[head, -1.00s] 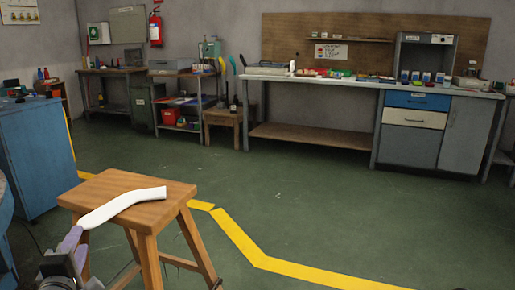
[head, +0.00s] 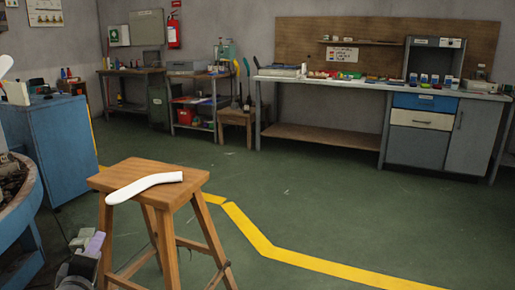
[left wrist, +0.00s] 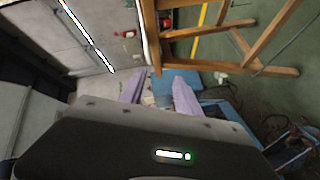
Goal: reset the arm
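A white, flat, bent sock-shaped piece (head: 146,187) lies on top of the wooden stool (head: 190,172); I cannot tell whether it is a bare board or has a sock on it. My left gripper (head: 92,243) is at the lower left of the head view, below and left of the stool top, apart from the white piece. In the left wrist view its two purple fingers (left wrist: 158,87) stand apart with nothing between them. The stool's legs (left wrist: 222,68) show at the upper right there. My right gripper is out of view.
A blue cabinet (head: 60,150) and a round blue-sided bin or table (head: 22,205) stand at the left. A long workbench (head: 330,88) runs along the back wall. The green floor right of the stool is clear, crossed by a yellow line (head: 250,232).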

